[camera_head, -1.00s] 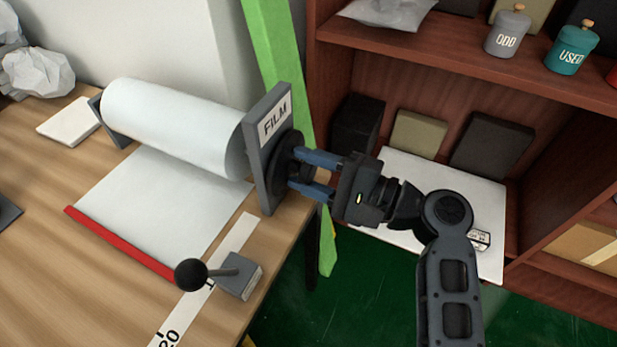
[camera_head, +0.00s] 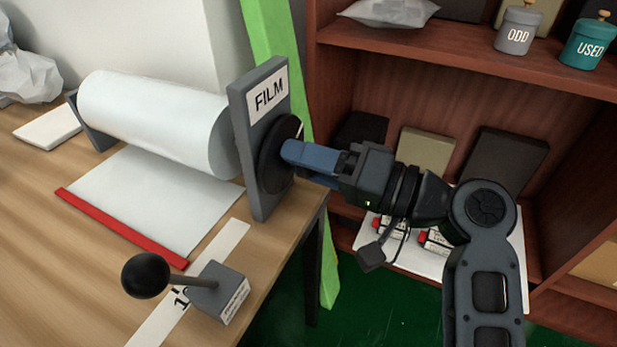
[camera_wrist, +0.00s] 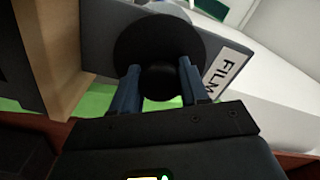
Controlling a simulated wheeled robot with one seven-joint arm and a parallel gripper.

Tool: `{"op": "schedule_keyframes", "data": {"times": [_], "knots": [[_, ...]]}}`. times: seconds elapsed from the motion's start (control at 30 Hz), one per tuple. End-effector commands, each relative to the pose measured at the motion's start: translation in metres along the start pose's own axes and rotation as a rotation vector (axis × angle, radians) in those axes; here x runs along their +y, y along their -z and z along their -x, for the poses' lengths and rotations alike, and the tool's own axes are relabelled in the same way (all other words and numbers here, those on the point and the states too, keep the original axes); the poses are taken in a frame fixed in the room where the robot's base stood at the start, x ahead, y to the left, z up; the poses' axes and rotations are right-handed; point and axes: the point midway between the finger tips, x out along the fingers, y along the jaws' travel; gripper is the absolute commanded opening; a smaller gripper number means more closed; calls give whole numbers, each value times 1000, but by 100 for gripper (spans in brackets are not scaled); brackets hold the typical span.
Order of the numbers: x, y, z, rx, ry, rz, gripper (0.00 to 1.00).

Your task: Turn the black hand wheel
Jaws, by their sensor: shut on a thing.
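The black hand wheel (camera_head: 276,157) is mounted on the right face of the grey bracket (camera_head: 262,100) labelled FILM. It also shows in the wrist view (camera_wrist: 160,42) as a round black disc with a central hub. My gripper (camera_head: 290,152) reaches it from the right. Its blue fingers are shut on the wheel's hub, one on each side, as the wrist view (camera_wrist: 158,85) shows. In the head view the near finger hides the hub. The white film roll (camera_head: 150,115) lies left of the bracket, with its sheet (camera_head: 160,200) pulled out to a red strip (camera_head: 120,228).
A lever with a black ball knob (camera_head: 146,275) stands on a grey block at the table's front. A wooden shelf (camera_head: 480,75) with ODD (camera_head: 518,32) and USED (camera_head: 588,45) jars stands right. A green post (camera_head: 262,35) rises behind the bracket. Green floor is open below.

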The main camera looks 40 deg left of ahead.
Motion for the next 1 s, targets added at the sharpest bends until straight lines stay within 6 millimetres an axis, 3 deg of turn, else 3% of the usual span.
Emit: {"op": "schedule_keyframes", "data": {"times": [0.03, 1.0], "knots": [[6, -4, 0, -3, 0, 44, 14], [6, -4, 0, -6, -1, 899, 14]]}}
